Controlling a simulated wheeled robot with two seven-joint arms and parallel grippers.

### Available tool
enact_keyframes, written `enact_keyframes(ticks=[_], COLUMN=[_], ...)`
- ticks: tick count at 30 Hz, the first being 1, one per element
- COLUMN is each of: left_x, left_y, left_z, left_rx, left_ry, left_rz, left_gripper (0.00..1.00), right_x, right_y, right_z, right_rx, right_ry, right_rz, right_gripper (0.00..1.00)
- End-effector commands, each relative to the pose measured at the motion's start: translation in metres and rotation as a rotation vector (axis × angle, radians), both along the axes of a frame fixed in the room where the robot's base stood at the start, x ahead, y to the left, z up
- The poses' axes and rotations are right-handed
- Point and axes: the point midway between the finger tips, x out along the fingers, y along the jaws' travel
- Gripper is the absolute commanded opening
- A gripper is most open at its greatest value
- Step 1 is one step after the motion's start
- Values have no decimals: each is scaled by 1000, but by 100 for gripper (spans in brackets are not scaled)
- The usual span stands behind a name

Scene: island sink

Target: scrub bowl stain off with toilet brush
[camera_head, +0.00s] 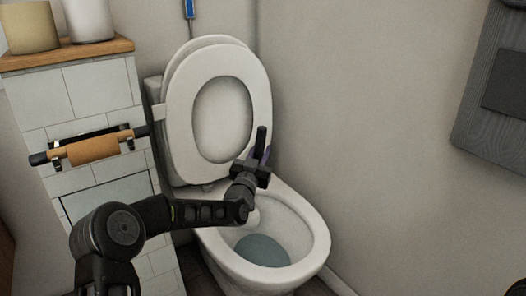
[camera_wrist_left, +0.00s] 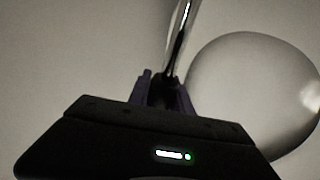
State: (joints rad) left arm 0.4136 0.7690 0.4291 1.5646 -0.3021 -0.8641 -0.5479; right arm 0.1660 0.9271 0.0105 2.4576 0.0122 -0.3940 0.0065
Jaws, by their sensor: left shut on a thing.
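The white toilet bowl (camera_head: 318,240) stands with its seat (camera_head: 180,120) and lid raised, and grey-blue water (camera_head: 262,251) lies in it. I make out no stain on the part of the bowl that shows. My left gripper (camera_head: 262,152) is above the back of the bowl, in front of the raised seat. It is shut on a slim shiny rod (camera_wrist_left: 183,35), likely the toilet brush's handle, which stands up between the fingers (camera_wrist_left: 163,92) in the left wrist view. I cannot make out the bristles. My right gripper is out of view.
A white-tiled ledge with a wooden top (camera_head: 75,52) stands left of the toilet and bears two rolls. An orange-brown roll (camera_head: 92,150) hangs on its front. A grey towel (camera_head: 490,80) hangs on the right wall. The space right of the toilet looks clear.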

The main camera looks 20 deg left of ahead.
Motion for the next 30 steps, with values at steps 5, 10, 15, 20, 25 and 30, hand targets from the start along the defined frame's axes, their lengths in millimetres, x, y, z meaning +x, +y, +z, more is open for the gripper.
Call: enact_keyframes(ticks=[5,10,15,20,25,30], left_x=[-7,-7,-7,-11,-19,-25], left_y=[6,6,6,11,20,24], left_z=[1,1,1,2,1,1], left_rx=[1,0,1,1,2,2], left_ry=[-2,-2,-2,-2,-2,-1], left_rz=[0,0,1,2,2,0], left_gripper=[0,0,0,0,0,0], right_x=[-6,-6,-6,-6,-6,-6], right_y=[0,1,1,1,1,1], right_z=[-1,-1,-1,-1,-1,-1], right_rx=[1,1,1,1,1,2], right_ry=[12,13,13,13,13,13], right_rz=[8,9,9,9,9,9], right_gripper=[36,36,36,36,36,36])
